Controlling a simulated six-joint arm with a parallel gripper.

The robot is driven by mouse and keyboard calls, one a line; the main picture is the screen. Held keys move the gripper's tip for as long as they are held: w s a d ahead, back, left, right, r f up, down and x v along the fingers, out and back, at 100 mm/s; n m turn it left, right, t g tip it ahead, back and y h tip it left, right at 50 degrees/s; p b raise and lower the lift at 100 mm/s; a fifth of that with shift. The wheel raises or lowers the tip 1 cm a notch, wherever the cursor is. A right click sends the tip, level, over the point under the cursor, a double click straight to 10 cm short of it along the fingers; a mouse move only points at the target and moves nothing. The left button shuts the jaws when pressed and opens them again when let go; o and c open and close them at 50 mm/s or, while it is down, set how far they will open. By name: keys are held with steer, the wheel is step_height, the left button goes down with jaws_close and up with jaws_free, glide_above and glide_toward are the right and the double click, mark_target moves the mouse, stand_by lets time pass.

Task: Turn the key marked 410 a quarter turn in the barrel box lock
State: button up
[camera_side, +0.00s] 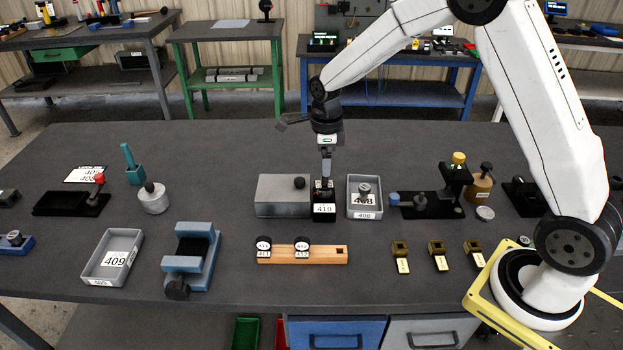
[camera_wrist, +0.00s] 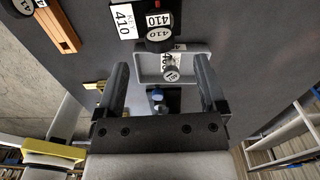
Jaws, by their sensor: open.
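The key marked 410 shows in the wrist view as a round black head (camera_wrist: 158,36) at the black lock block, which carries a 410 label (camera_side: 324,209). In the side view the block stands at the right end of a grey box (camera_side: 283,198), and my gripper hides most of the key. My gripper (camera_side: 325,176) points down just above the block. In the wrist view my gripper (camera_wrist: 161,64) has its fingers wide apart with nothing held, and the key head lies beyond the fingertips. I cannot tell the key's exact turn angle.
A grey tray marked 408 (camera_side: 353,212), with a knobbed part in it, stands close right of the lock. A wooden rack (camera_side: 330,255) in front holds keys 411 and 412, with an empty hole at its right end. A black fixture (camera_side: 430,211) stands further right.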

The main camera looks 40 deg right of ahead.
mark_target(324, 184)
steer(key=shift+f, duration=0.1)
steer(key=shift+f, duration=3.8)
jaws_close()
